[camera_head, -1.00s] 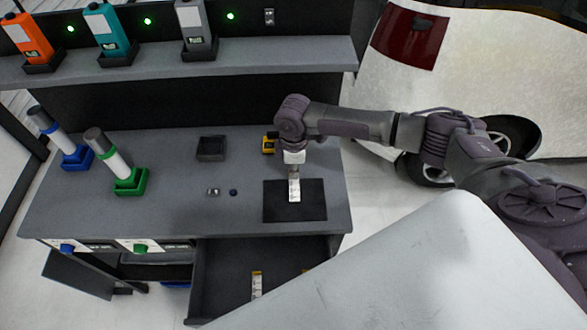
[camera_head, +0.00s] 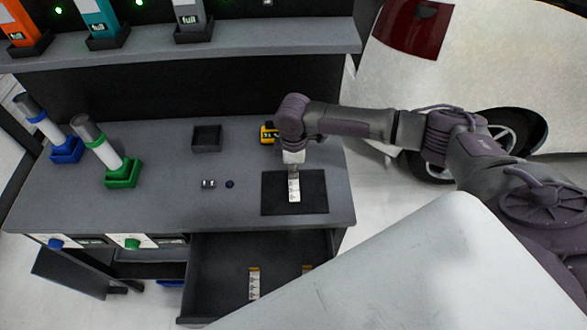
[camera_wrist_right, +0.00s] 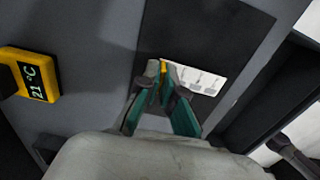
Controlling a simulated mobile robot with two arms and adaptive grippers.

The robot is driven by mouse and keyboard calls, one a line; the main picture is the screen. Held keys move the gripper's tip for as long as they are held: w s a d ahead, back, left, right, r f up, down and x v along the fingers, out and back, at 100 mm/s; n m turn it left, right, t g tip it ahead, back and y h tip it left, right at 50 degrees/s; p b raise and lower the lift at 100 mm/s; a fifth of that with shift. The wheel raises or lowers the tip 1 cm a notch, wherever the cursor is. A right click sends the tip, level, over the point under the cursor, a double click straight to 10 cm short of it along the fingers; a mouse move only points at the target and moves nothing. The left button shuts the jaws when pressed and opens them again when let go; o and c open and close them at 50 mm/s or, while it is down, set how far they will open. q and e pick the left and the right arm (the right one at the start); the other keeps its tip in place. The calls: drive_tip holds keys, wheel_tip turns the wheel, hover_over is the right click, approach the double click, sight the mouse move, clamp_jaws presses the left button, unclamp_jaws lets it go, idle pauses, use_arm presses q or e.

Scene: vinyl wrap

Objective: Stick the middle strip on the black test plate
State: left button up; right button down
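The black test plate (camera_head: 313,203) lies flat on the workbench near its right front edge. A white strip (camera_head: 294,190) with dark markings is over the middle of the plate, and it also shows in the right wrist view (camera_wrist_right: 208,82). I cannot tell whether its whole length touches the plate. My right gripper (camera_wrist_right: 163,74) points down over the plate, its fingertips closed on the strip's yellow end. In the head view, the right gripper (camera_head: 293,168) is at the strip's far end. Two other strips lie in the open drawer, one at left (camera_head: 254,284) and one at right (camera_head: 307,269), partly hidden.
A yellow thermometer (camera_wrist_right: 36,75) reading 21 °C is behind the plate. A small black tray (camera_head: 207,139), blue-based (camera_head: 67,153) and green-based (camera_head: 122,176) cylinders stand left. The drawer (camera_head: 217,275) is open in front. A shelf (camera_head: 160,57) runs above.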

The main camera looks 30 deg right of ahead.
drive_tip(key=shift+f, duration=0.8)
idle(0.4)
idle(1.5)
drive_tip(key=shift+f, duration=0.1)
drive_tip(key=c, duration=1.2)
unclamp_jaws()
drive_tip(key=shift+c, duration=0.2)
wheel_tip(320, 180, up, 12)
